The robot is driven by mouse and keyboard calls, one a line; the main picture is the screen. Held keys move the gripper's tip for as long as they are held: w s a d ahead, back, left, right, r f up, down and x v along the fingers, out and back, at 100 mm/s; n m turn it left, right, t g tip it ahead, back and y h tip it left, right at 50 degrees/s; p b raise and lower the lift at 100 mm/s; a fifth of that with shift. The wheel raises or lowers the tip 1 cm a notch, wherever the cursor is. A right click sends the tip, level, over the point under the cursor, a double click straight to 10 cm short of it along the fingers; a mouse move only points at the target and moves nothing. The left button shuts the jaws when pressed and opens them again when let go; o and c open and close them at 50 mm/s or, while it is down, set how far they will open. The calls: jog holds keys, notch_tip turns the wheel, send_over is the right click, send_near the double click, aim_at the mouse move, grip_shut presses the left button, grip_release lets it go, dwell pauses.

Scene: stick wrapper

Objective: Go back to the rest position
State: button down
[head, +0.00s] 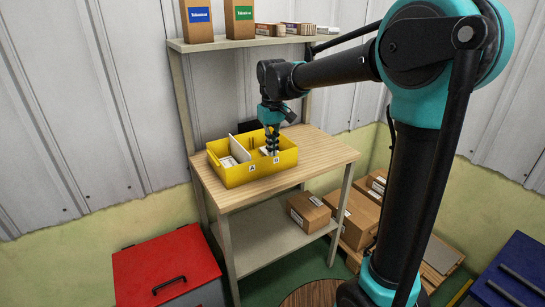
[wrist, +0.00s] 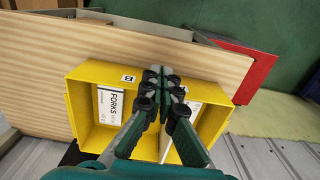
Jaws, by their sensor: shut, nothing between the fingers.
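My gripper (head: 272,150) is shut and empty, pointing down over the right compartment of the yellow bin in the head view. In the wrist view my gripper (wrist: 160,75) shows its fingertips together, over the bin's wall area. The yellow bin (head: 240,177) stands on the wooden table and is split by a white divider (head: 240,149). It also shows in the wrist view (wrist: 78,105). A white pack marked FORKS (wrist: 113,103) lies in the compartment labelled B. Another white pack (wrist: 193,112) lies in the other compartment, partly hidden by my fingers.
The wooden table (head: 325,153) has bare room right of the bin. A shelf (head: 235,43) above holds cardboard boxes. A brown box (head: 309,212) sits on the lower shelf. A red chest (head: 165,265) stands at the left, a blue one (head: 515,275) at the right.

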jog(key=s+d+f+m+t, duration=0.2)
jog(key=s+d+f+m, duration=0.1)
jog(key=s+d+f, duration=0.5)
jog(key=s+d+f+m+t, duration=0.2)
jog(key=s+d+f, duration=0.7)
jog(key=d, duration=0.5)
jog(key=shift+s+d+m, duration=0.4)
jog(key=shift+s+m, duration=0.4)
jog(key=shift+s, duration=0.35)
jog(key=shift+f, duration=0.1)
